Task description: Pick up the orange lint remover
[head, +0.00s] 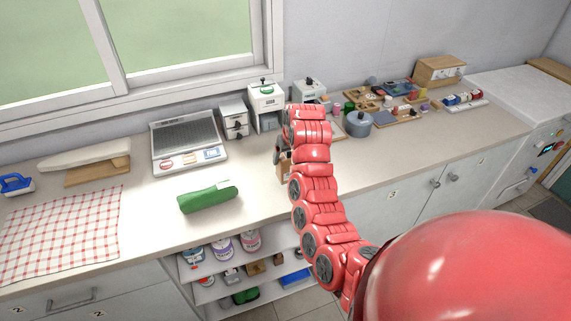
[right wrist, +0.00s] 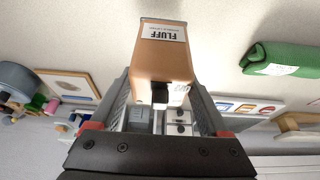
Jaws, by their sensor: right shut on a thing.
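The orange lint remover (right wrist: 166,55) is a tan-orange block with a white label reading "FLUFF" and a black part at its near end. It sits between the two fingers of my right gripper (right wrist: 160,90), which is shut on it. In the head view a small part of the lint remover (head: 284,166) shows just left of my red right arm, over the counter; the arm hides the rest. I cannot tell whether it touches the counter. My left gripper is not in view.
A green case (head: 208,196) lies on the counter (head: 150,215) to the left. A grey scale-like appliance (head: 187,142) and white boxes (head: 266,96) stand behind. A blue-grey pot (head: 358,124) is to the right. Open shelves hold several items below.

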